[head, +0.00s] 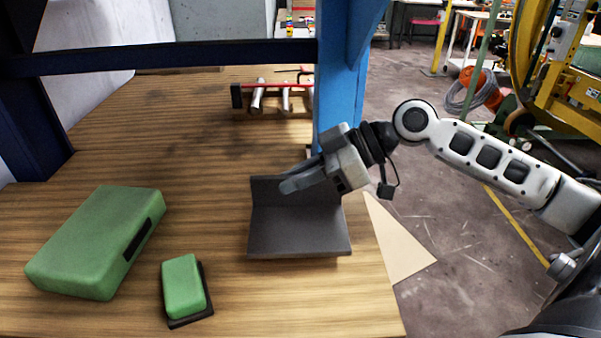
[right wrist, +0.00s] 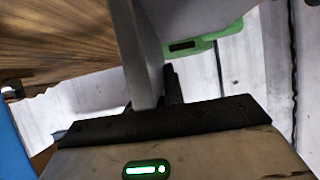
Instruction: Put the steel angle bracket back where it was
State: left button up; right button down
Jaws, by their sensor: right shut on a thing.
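The dark grey steel angle bracket (head: 298,236) is at the right part of the wooden table, with one plate flat and the other upright at its back. My right gripper (head: 296,184) comes in from the right and is shut on the upright plate near its top edge. I cannot tell whether the bracket rests on the table or is held slightly above it. In the right wrist view, a grey plate-like part (right wrist: 141,55) rises from the gripper, but I cannot tell finger from bracket there. My left gripper is not in view.
A large green block (head: 95,240) and a small green block on a dark base (head: 183,287) lie left of the bracket on the table (head: 170,120). A blue post (head: 340,95) stands behind my right gripper. A rack with metal rods (head: 272,100) is farther back.

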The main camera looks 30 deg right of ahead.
aim_at(274, 203)
jog(key=shift+w+r, duration=0.1)
jog(key=shift+w, duration=0.15)
notch_tip(274, 203, down, 3)
jog(key=shift+r, duration=0.15)
jog(key=shift+f, duration=0.2)
jog(key=c, duration=1.5)
grip_release()
jog(key=shift+s+f, duration=0.15)
jog(key=shift+f, duration=0.15)
jog(key=shift+c, duration=0.2)
jog(key=shift+o, duration=0.2)
jog(key=shift+r, duration=0.1)
